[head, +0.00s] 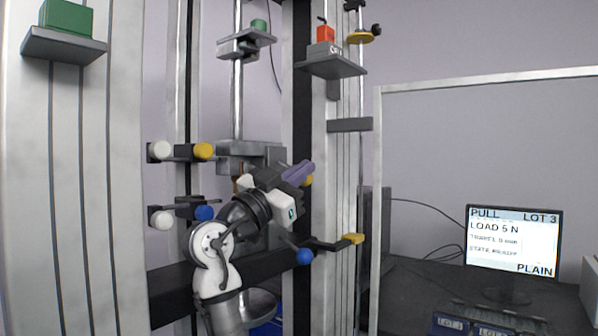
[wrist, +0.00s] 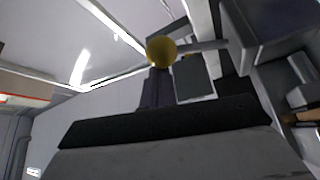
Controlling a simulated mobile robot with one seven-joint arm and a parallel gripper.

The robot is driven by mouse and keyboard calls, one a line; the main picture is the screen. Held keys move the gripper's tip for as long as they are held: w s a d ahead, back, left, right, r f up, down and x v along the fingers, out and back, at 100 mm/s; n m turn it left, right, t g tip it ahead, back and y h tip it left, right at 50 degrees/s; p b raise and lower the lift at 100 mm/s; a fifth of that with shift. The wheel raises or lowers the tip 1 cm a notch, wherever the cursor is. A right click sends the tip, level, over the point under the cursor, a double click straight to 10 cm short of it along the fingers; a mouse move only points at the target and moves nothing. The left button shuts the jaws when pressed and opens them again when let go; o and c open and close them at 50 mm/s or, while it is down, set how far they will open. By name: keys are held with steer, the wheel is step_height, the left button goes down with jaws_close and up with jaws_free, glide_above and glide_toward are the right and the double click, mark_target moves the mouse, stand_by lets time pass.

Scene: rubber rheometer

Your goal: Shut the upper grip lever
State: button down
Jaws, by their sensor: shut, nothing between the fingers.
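My gripper (head: 302,170), with purple fingers, is shut and empty in front of the test frame's right column. A yellow ball knob (head: 309,181) shows just beside the gripper in the head view, mostly hidden by it. In the wrist view the yellow ball (wrist: 161,52) sits on a grey rod right at the tips of my shut fingers (wrist: 155,85); whether they touch cannot be told. The upper grip's grey block (head: 250,153) is left of the gripper. Another yellow knob (head: 203,151) and a white knob (head: 160,151) lie farther left at upper height.
Lower down are a white knob (head: 161,218), a blue knob (head: 205,213) and a second blue knob (head: 304,257). A yellow-tipped bar (head: 352,239) juts from the right column. A monitor (head: 513,242) stands on the dark desk at right.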

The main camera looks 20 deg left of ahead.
stand_by(0.8)
step_height(320, 180, up, 20)
steer(key=shift+p, duration=0.3)
steer(key=shift+f, duration=0.1)
stand_by(0.7)
